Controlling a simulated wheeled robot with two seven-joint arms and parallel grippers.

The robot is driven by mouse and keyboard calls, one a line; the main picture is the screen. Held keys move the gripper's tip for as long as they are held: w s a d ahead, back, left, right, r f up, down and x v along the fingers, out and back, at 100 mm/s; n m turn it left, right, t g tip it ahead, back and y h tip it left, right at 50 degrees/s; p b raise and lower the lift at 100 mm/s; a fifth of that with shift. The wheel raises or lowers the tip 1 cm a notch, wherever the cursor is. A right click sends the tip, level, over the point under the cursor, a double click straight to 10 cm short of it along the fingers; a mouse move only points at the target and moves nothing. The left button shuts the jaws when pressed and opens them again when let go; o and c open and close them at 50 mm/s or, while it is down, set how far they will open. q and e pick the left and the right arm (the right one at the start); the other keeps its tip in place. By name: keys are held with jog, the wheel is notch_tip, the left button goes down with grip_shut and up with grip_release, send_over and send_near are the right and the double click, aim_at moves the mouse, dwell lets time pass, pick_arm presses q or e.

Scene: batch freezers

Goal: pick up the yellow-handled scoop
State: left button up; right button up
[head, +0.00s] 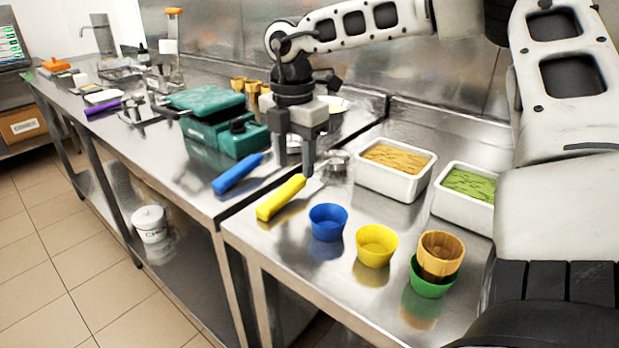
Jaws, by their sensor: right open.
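The yellow-handled scoop (281,197) lies on the steel table, its handle pointing to the front left. Its metal end is partly hidden behind my right gripper. My right gripper (295,169) comes down from above, open, with its fingertips just above and behind the handle's far end. I cannot tell whether it touches the scoop. It holds nothing that I can see. My left gripper is not in view.
A blue-handled scoop (238,173) lies close by to the left, near a green machine (225,138). Blue (328,222), yellow (376,246) and stacked orange and green cups (441,254) stand in front. Two white tubs (389,182) stand at right against the back.

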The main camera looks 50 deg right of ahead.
aim_at(295, 181)
jog(key=shift+w+f+p, duration=0.1)
jog(key=shift+f+p, duration=0.35)
jog(key=shift+f, duration=2.25)
jog(key=shift+d, duration=0.1)
grip_shut()
